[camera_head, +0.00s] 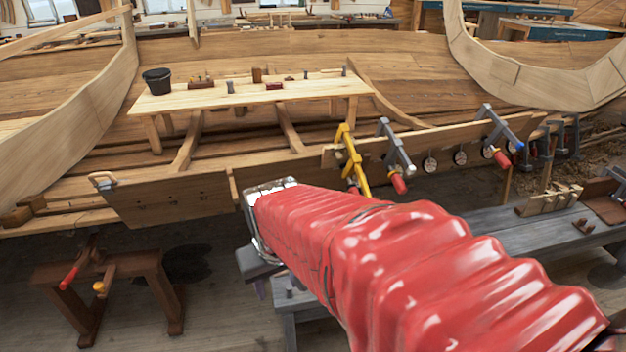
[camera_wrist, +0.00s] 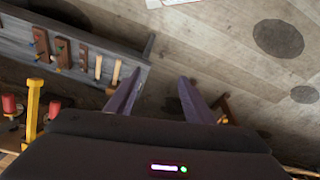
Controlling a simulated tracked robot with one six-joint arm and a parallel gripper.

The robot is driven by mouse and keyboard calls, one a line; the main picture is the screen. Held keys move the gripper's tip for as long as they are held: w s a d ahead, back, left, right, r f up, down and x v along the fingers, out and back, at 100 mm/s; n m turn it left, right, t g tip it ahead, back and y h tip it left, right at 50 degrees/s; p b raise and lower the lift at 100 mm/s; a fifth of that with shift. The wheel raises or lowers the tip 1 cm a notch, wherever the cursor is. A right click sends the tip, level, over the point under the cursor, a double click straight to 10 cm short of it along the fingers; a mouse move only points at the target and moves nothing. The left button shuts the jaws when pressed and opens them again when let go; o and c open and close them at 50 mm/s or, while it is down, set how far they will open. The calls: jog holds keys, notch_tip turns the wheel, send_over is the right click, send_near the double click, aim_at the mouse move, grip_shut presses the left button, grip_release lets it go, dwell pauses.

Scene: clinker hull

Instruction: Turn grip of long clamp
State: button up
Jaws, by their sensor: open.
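Several bar clamps grip the upright plank in the head view: a yellow clamp (camera_head: 350,158), a grey clamp with a red grip (camera_head: 397,160), and another grey clamp with red and blue ends (camera_head: 500,130). I cannot tell for certain which is the long clamp; the yellow one looks long. The yellow clamp also stands at the lower left of the wrist view (camera_wrist: 33,108), near red grips (camera_wrist: 55,108). My gripper (camera_wrist: 158,92) is open and empty, pointing down over floor beside the bench, to the right of the yellow clamp there. My red-sleeved arm hides part of the head view.
A grey bench (camera_head: 480,222) holds small wooden tools. A low sawhorse (camera_head: 95,268) with a red-gripped clamp stands at the left. A plank table (camera_head: 205,98) stands inside the hull (camera_head: 300,48). Floor below my fingers is clear in the wrist view.

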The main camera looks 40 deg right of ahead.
jog(key=w+d+f+m+h, duration=0.1)
jog(key=w+d+f+m, duration=0.15)
jog(key=d+f, duration=0.7)
jog(key=w+d+f+m+h, duration=0.1)
jog(key=w+d+f, duration=0.2)
jog(key=d+f, duration=0.7)
jog(key=t+h, duration=0.6)
jog(key=t, duration=1.2)
send_near(351, 192)
notch_tip(351, 192, down, 3)
jog(key=s, duration=0.2)
jog(key=shift+d, duration=0.15)
jog(key=shift+w, duration=0.15)
jog(key=x, duration=1.3)
jog(key=shift+w+d+r, duration=0.2)
